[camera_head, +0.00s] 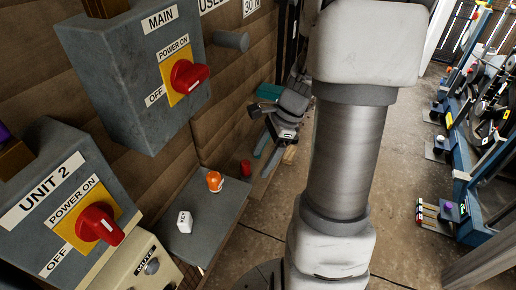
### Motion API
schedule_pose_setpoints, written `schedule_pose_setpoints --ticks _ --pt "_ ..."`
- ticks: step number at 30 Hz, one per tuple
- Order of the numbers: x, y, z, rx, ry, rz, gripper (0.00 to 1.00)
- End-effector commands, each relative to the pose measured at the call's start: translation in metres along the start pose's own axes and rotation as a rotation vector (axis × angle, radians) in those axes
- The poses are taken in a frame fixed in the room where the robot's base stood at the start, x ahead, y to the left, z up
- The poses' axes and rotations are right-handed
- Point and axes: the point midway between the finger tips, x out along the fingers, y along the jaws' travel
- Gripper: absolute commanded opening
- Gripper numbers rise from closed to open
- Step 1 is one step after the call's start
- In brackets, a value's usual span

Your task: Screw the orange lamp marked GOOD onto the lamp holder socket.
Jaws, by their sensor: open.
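A small orange lamp (214,181) stands upright on a grey surface (215,222) beside the wooden wall. Its marking is too small to read, and I cannot tell whether it stands in a socket or just on the surface. A small red piece (245,168) is behind it to the right, near the far edge of the surface. I cannot make out the lamp holder socket for sure. My gripper (270,128) is farther back and to the right of the lamp, apart from it. It is open, with no held thing visible, and my arm hides part of the view.
A white block (184,222) with lettering sits left of the lamp. The UNIT 2 box (48,160) and the MAIN box (125,60), both with red knobs, stick out on the left. Open floor (395,150) and blue-framed equipment (468,200) lie to the right.

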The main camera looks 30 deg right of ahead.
Motion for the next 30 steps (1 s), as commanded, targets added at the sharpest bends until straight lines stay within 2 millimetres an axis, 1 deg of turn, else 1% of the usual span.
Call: schedule_pose_setpoints --ticks 17,18,19,24,30 --pt "0.043 0.002 0.104 -0.010 0.001 0.003 0.81" --pt "0.053 0.002 0.101 -0.004 0.001 0.005 0.81" --pt "0.059 0.002 0.101 -0.003 0.000 0.005 0.81" --pt "0.081 0.002 0.101 -0.005 0.001 0.004 0.81" --pt "0.091 0.002 0.101 -0.006 0.001 0.002 0.81"
